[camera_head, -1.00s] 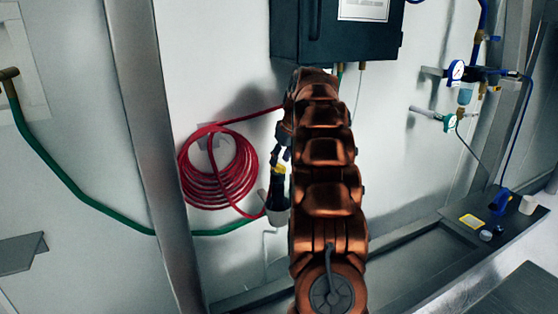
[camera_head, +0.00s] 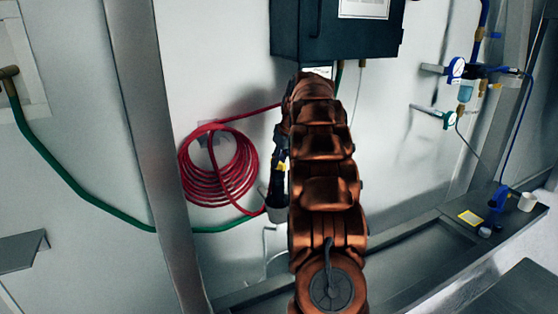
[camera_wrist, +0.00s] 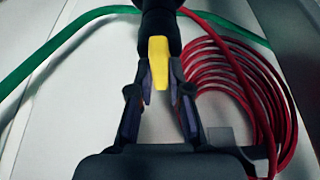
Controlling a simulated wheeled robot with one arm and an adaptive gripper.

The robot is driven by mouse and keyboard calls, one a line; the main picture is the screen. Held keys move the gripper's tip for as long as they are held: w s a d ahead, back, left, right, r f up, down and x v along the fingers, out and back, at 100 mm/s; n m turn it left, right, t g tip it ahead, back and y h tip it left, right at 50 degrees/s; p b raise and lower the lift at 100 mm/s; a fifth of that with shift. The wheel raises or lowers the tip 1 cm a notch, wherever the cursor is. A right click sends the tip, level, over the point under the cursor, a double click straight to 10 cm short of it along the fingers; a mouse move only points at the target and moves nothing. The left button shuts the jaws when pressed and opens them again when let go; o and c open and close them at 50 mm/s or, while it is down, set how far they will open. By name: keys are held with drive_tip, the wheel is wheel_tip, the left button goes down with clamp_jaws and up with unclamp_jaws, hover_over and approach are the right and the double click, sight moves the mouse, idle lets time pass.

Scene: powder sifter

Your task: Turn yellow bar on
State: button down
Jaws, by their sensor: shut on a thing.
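The yellow bar (camera_wrist: 158,62) shows in the wrist view, set against a black fitting (camera_wrist: 160,25) at the top middle. My gripper (camera_wrist: 162,88) has its two fingers on either side of the bar and is shut on it. In the head view a small bit of the yellow bar (camera_head: 282,167) shows beside my copper-coloured arm. My gripper (camera_head: 279,158) is mostly hidden behind the arm there, just right of the red hose coil.
A red hose coil (camera_head: 217,167) hangs on the wall to the left. A green hose (camera_head: 90,203) runs along the wall. A dark cabinet (camera_head: 335,30) is above my arm. Gauges and valves (camera_head: 456,68) are on the right wall, above a ledge with small items.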

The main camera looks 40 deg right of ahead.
idle(0.3)
drive_tip(key=shift+a+f+m+h+b, duration=0.1)
drive_tip(key=shift+m+h+b, duration=0.2)
drive_tip(key=shift+m+b, duration=0.35)
drive_tip(key=shift+m+g+h+b, duration=0.4)
drive_tip(key=shift+m+h, duration=0.1)
drive_tip(key=shift+m, duration=1.15)
drive_tip(key=c, duration=1.1)
unclamp_jaws()
drive_tip(key=v, duration=1.2)
drive_tip(key=shift+s, duration=0.1)
